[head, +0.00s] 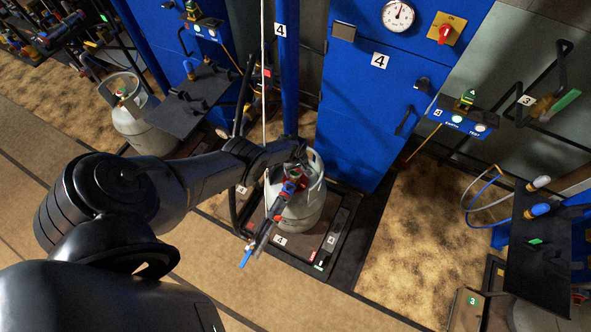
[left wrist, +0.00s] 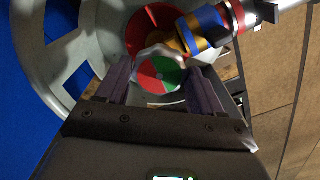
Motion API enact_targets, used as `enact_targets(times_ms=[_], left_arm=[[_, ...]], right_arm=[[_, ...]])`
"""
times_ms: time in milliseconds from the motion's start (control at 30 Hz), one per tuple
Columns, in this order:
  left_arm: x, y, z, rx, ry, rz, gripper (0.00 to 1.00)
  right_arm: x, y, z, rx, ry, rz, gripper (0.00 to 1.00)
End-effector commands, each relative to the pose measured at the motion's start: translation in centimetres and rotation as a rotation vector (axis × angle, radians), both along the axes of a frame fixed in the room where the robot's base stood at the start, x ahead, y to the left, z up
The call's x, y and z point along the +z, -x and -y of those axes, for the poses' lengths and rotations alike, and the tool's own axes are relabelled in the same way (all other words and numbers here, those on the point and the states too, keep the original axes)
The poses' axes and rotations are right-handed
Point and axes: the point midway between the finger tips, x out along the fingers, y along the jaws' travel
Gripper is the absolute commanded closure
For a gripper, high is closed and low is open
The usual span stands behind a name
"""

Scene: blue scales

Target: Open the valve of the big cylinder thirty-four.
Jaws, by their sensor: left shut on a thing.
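A grey-white gas cylinder (head: 307,211) stands upright on the scale platform marked 4, below the blue cabinet. No number thirty-four is readable on it. Its valve has a round red-and-green disc with a pale scalloped rim (left wrist: 157,75), seen close in the left wrist view. A coupling with blue, yellow and red bands (left wrist: 208,32) is attached beside the valve. My left gripper (head: 297,174) reaches over the cylinder top from the left. Its fingers (left wrist: 160,88) are on either side of the valve handwheel, shut on it. My right gripper is not in view.
The blue cabinet (head: 375,95) and blue post (head: 288,60) stand close behind the cylinder. A filling hose and tool (head: 262,236) hang at its front. Another cylinder (head: 140,118) stands at the left. Floor at the right of the platform (head: 415,235) is clear.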

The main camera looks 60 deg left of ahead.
Motion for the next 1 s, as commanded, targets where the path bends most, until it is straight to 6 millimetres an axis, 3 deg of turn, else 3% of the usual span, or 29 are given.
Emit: enact_targets(times_ms=[333,367,533,1000], left_arm=[[-0.06,0.03,-0.08,0.003,-0.002,0.001,0.64],[-0.06,0.04,-0.09,0.003,-0.002,0.001,0.32],[-0.04,0.02,-0.07,0.003,-0.002,0.000,0.08],[0.64,-0.02,-0.02,0.002,-0.001,0.001,0.08]], right_arm=[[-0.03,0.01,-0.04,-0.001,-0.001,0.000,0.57],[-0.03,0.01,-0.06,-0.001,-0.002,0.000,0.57],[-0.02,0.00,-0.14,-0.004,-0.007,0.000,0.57],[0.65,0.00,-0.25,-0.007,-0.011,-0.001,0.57]])
